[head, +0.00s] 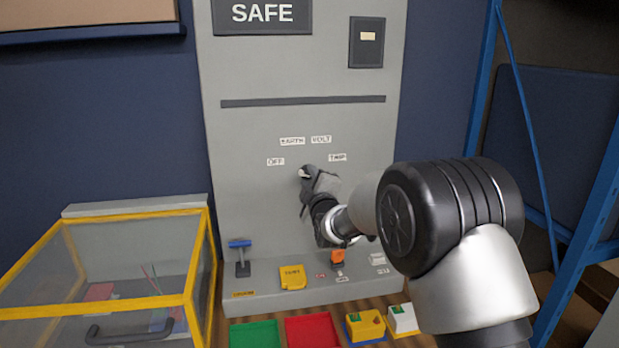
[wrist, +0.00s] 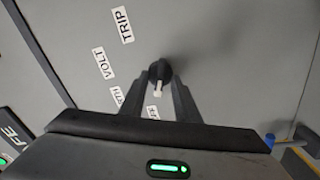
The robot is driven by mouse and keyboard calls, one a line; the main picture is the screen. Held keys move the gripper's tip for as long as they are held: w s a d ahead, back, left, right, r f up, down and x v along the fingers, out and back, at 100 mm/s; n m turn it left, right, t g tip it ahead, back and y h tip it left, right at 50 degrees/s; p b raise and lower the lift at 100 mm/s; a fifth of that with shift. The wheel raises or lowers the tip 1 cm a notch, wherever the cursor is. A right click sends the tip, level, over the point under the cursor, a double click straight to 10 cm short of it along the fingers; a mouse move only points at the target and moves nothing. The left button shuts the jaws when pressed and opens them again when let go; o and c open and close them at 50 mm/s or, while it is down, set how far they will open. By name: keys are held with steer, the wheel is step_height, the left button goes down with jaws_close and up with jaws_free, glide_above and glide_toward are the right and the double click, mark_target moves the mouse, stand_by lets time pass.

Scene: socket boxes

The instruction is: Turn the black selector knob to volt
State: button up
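The black selector knob (wrist: 160,71) is on the grey panel (head: 245,190), with a white pointer mark (wrist: 158,89). In the wrist view the pointer faces the OFF label (wrist: 153,112). The VOLT label (wrist: 104,63) is further around, between EARTH and TRIP; in the head view VOLT (head: 321,139) is above and right of the knob. My gripper (wrist: 161,78) has one finger on each side of the knob, with the tips narrowed against its sides. In the head view my gripper (head: 307,180) covers most of the knob.
A blue-handled lever (head: 240,245), a yellow block (head: 292,277) and an orange part (head: 338,257) are at the panel's foot. Green (head: 254,334) and red (head: 312,330) trays lie in front. A yellow-framed clear box (head: 110,265) stands left. The panel around the labels is clear.

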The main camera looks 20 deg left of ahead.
steer(key=shift+w, duration=0.2)
steer(key=shift+c, duration=0.2)
jaws_close()
